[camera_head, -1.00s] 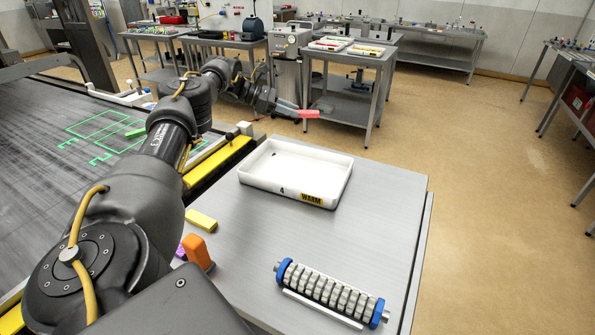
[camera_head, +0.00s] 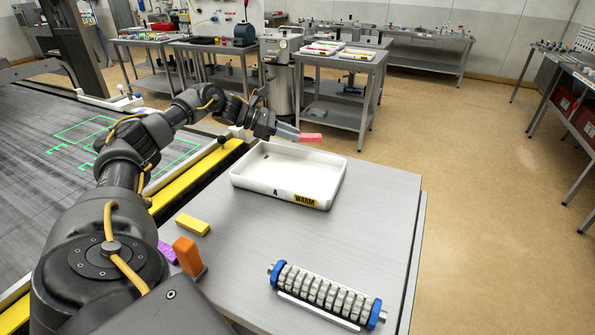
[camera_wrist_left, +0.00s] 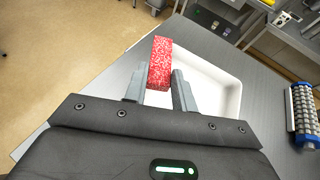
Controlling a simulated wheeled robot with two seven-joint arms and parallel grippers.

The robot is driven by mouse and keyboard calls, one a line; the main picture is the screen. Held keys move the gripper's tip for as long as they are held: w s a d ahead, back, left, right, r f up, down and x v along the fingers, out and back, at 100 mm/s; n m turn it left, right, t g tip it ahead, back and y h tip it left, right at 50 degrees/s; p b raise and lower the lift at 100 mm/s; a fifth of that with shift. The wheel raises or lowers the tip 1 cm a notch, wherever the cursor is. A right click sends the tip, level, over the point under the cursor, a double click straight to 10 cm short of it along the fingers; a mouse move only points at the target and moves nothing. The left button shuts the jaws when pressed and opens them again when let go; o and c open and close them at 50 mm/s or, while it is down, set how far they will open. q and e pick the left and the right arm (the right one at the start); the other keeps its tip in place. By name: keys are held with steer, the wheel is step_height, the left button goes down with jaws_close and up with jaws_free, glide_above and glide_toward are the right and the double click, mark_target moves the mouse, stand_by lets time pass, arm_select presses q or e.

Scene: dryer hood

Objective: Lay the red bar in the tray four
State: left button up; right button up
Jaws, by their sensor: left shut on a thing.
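The red bar (camera_head: 312,137) is held by my left gripper (camera_head: 298,135) above the far edge of the white tray in the head view. In the left wrist view the speckled red bar (camera_wrist_left: 160,62) sits between the two grey fingers of my left gripper (camera_wrist_left: 159,88) and sticks out past their tips. The white tray (camera_head: 262,187), marked 4 and WARM on its front wall, stands on the grey table. Its visible floor is empty, apart from a small dark mark. It also shows partly behind the fingers in the wrist view (camera_wrist_left: 232,98). My right gripper is not in view.
A yellow bar (camera_head: 193,224), an orange block (camera_head: 187,255) and a purple piece (camera_head: 166,251) are at the table's left side. A roller with blue ends (camera_head: 325,293) lies at the front. The conveyor (camera_head: 40,150) is at left. Table right of the tray is clear.

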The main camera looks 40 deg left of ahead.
arm_select(q)
steer(key=p, duration=0.2)
glide_above(297, 175)
steer(key=f, duration=0.4)
steer(key=shift+w+a+f, duration=0.15)
steer(key=shift+a+f, duration=0.15)
steer(key=shift+f, duration=0.1)
steer(key=shift+s+d+f, duration=0.25)
steer(key=shift+d+f, duration=0.3)
steer(key=shift+f, duration=0.2)
step_height(297, 175, down, 2)
steer(key=shift+f+p, duration=0.2)
steer(key=shift+p, duration=0.15)
steer(key=shift+w+a+f, duration=0.1)
steer(key=shift+f, duration=0.2)
steer(key=o, duration=1)
